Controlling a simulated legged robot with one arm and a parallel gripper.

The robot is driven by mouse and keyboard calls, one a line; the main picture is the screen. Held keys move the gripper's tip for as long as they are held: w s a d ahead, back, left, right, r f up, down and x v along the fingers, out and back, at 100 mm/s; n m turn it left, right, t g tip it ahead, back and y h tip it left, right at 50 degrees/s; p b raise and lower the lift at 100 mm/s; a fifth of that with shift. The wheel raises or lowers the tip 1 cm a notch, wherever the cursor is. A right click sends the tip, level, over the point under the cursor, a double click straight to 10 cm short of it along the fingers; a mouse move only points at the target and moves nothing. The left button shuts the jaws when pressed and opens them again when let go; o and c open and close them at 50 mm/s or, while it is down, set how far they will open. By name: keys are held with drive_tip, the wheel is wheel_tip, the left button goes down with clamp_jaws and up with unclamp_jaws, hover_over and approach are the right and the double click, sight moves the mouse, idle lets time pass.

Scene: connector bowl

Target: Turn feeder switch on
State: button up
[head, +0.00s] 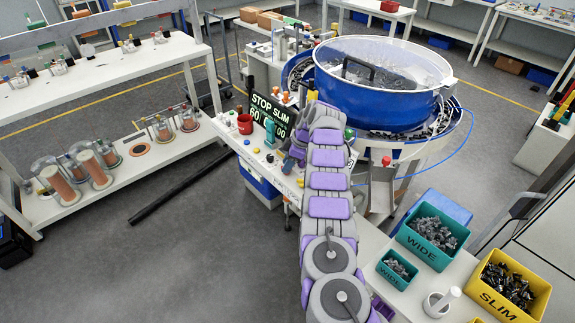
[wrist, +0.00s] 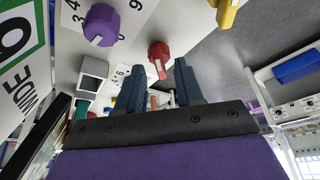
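The blue feeder bowl (head: 385,108) stands at the upper middle of the head view, behind a control panel (head: 262,172) with small coloured knobs. In the wrist view the panel shows a purple knob (wrist: 101,25) and a red knob (wrist: 159,54) on numbered dials, plus part of a yellow knob (wrist: 227,12). A grey box with a dark square face (wrist: 92,77) may be a switch; I cannot tell which part is the feeder switch. My gripper (wrist: 158,88) is open and empty, its two fingers apart, near the red knob. In the head view my arm hides part of the panel.
Teal bins (head: 432,233) and a yellow bin (head: 510,284) of parts are at right.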

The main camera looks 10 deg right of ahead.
drive_tip(key=shift+f, duration=0.1)
drive_tip(key=shift+c, duration=0.4)
clamp_jaws()
